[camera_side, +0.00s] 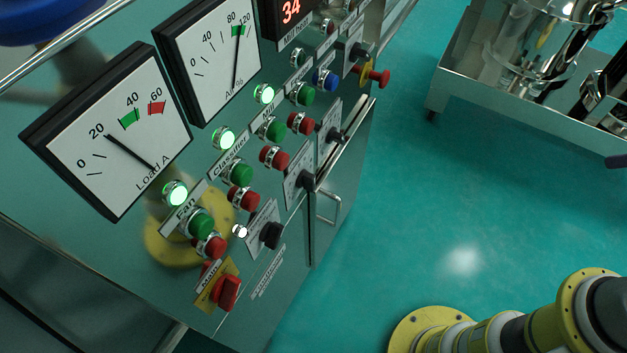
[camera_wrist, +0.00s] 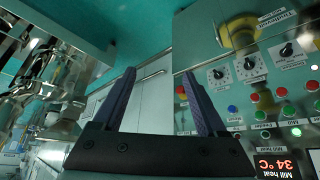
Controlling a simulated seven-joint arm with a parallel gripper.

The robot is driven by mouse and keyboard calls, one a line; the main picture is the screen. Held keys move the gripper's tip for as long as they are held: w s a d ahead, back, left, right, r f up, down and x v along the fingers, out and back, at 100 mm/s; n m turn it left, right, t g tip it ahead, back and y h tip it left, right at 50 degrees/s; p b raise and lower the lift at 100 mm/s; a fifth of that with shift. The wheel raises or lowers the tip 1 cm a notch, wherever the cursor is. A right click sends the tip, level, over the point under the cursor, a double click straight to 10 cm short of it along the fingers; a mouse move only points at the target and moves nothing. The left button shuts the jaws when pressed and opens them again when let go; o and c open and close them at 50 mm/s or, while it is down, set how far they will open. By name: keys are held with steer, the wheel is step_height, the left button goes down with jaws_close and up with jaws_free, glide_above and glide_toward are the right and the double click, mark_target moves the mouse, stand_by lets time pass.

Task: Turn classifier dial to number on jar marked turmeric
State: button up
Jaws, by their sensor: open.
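In the side view, the control panel carries the Classifier label (camera_side: 230,152) with a lit lamp, a green button and a red button. A black dial (camera_side: 268,235) on a pale scale plate sits roughly in line below that column. Its pointer setting is too small to tell. In the wrist view several round black dials on white scales show, one of them (camera_wrist: 249,63) right of my gripper; I cannot tell which is the classifier's. My gripper (camera_wrist: 160,75) is open and empty, its dark fingers apart. It touches no dial that I can see. I cannot make out a turmeric jar.
Two gauges (camera_side: 105,135) and a red display reading 34 (camera_side: 291,10) sit on the panel. A red main switch (camera_side: 228,292) and a red emergency knob (camera_side: 380,77) stick out. A metal cart (camera_side: 450,85) with equipment stands at upper right. Teal floor lies between.

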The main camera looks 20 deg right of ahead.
steer(key=w+r+t, duration=0.2)
steer(key=w+r, duration=0.1)
steer(key=w, duration=0.1)
steer(key=w+r+t, duration=0.3)
steer(key=w+r, duration=0.1)
steer(key=shift+d, duration=0.1)
steer(key=c, duration=0.3)
steer(key=w+a+r+n+t, duration=0.1)
steer(key=w+a+r+t, duration=0.1)
steer(key=w+r+t, duration=0.5)
steer(key=w+a+f+n+t+y, duration=0.1)
steer(key=w+a+n+y, duration=0.2)
steer(key=w, duration=0.4)
steer(key=w+a+f+y, duration=0.1)
steer(key=w+a+y, duration=0.1)
steer(key=w+a, duration=0.45)
steer(key=n+g+y, duration=0.5)
steer(key=g+y, duration=0.1)
steer(key=y, duration=0.2)
glide_toward(315, 179)
steer(key=x, duration=0.9)
steer(key=shift+a+r, duration=0.15)
steer(key=shift+a, duration=0.1)
steer(key=shift+c, duration=0.3)
